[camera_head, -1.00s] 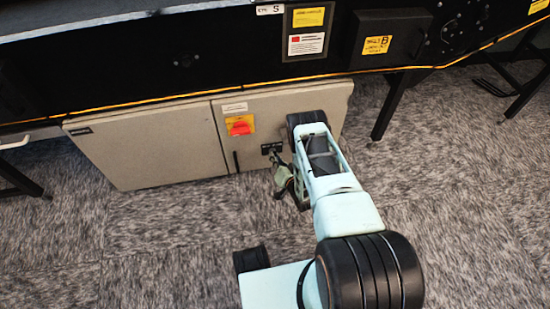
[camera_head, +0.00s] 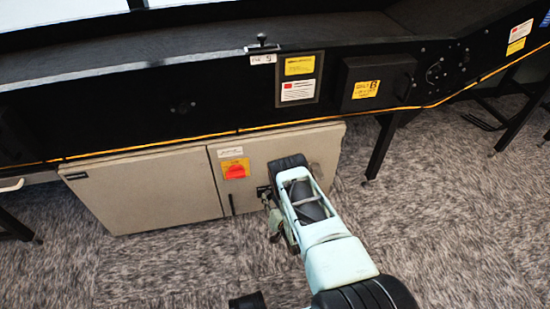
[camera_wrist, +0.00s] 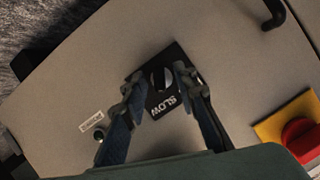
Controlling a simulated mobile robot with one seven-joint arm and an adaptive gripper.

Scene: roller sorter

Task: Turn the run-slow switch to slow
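The run-slow switch (camera_wrist: 165,78) is a round knob with a pale slot on a black plate marked SLOW, on the beige cabinet front. In the wrist view my gripper (camera_wrist: 158,80) is open, one finger on each side of the knob. The fingertips overlap the edges of the plate; I cannot tell whether they touch the knob. In the head view the black switch plate (camera_head: 263,191) shows just above my gripper (camera_head: 272,212), partly hidden by the arm. The knob itself is too small to make out there.
A red rotary switch on a yellow plate (camera_head: 235,170) sits up and left of the switch; it also shows in the wrist view (camera_wrist: 297,130). The black sorter body (camera_head: 130,105) overhangs the cabinet.

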